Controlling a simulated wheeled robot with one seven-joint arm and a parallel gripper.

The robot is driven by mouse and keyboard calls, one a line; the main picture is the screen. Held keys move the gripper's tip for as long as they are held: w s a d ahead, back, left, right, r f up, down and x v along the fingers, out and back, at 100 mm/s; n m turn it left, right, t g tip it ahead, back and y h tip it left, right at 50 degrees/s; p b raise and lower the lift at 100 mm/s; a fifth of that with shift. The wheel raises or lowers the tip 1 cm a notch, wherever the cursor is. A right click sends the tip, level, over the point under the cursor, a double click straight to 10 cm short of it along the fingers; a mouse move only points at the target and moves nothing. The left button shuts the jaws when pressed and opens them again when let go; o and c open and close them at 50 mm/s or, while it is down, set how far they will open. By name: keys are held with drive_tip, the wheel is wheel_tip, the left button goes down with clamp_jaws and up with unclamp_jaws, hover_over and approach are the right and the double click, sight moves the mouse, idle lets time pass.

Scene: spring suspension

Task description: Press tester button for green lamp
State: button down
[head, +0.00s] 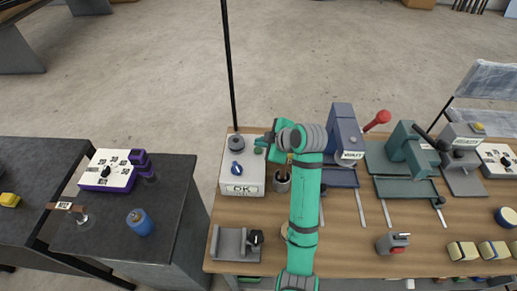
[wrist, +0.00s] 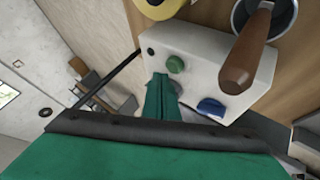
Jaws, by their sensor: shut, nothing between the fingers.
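The tester is a pale box (head: 228,180) with an OK label, a blue knob (head: 237,169) and a small green round button or lamp (head: 259,150) near its back right corner. In the wrist view the tester box (wrist: 205,60) shows the green round piece (wrist: 175,64) and the blue knob (wrist: 210,107). My gripper (head: 264,141) is over the box's back right corner. In the wrist view my gripper (wrist: 160,80) is shut and empty, its tips close beside the green piece; I cannot tell whether they touch. The fingers hide part of the box.
A cup (head: 282,185) holding tools stands right of the tester; a brown handle (wrist: 248,50) rises close to the box in the wrist view. A grey bracket (head: 232,243) lies in front.

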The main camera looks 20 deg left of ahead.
sight(261, 151)
drive_tip(key=shift+f, duration=0.2)
idle(0.6)
drive_tip(key=shift+f, duration=0.25)
drive_tip(key=shift+f, duration=0.55)
idle(0.7)
drive_tip(key=shift+r, duration=1)
drive_tip(key=shift+r, duration=0.1)
drive_tip(key=shift+r, duration=2.4)
